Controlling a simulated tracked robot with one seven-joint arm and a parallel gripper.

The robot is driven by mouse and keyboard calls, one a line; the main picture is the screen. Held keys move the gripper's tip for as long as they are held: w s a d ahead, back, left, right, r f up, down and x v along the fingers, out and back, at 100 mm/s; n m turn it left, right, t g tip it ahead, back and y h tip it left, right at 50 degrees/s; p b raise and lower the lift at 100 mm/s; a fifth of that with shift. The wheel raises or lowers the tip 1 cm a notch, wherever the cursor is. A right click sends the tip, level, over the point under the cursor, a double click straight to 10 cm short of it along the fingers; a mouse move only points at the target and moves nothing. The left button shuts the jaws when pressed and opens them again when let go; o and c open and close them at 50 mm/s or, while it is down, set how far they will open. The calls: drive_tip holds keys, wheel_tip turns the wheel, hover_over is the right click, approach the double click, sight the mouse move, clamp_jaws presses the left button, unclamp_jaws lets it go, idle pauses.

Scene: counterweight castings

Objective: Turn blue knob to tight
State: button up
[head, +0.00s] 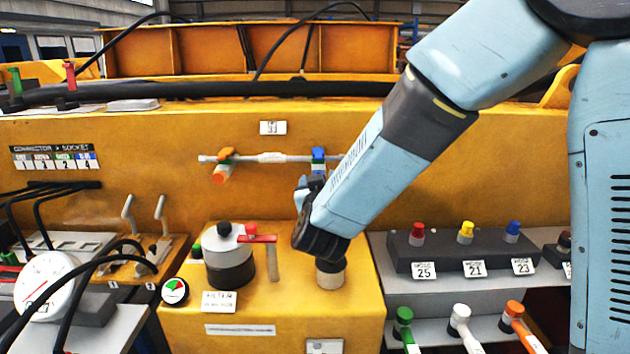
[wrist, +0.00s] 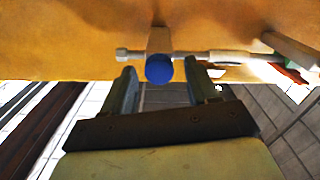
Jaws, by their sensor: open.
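A blue knob (head: 318,158) sits on a thin horizontal pipe (head: 268,157) on the yellow casting's upright face. In the wrist view its round blue end (wrist: 159,69) faces the camera. My gripper (wrist: 160,72) is open, with one finger on each side of the knob and a visible gap to each. How deep the fingertips reach past the knob is hard to tell. In the head view my gripper (head: 308,188) shows just below the knob, partly hidden by my wrist. No tight mark is legible.
An orange-handled valve (head: 224,165) is on the same pipe to the left. Below stand a filter canister (head: 230,265) with a red handle and a short capped post (head: 331,273). A dark block (head: 460,250) with red, yellow and blue knobs is at right.

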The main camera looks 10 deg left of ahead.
drive_tip(key=shift+w+a, duration=0.1)
drive_tip(key=shift+w, duration=0.3)
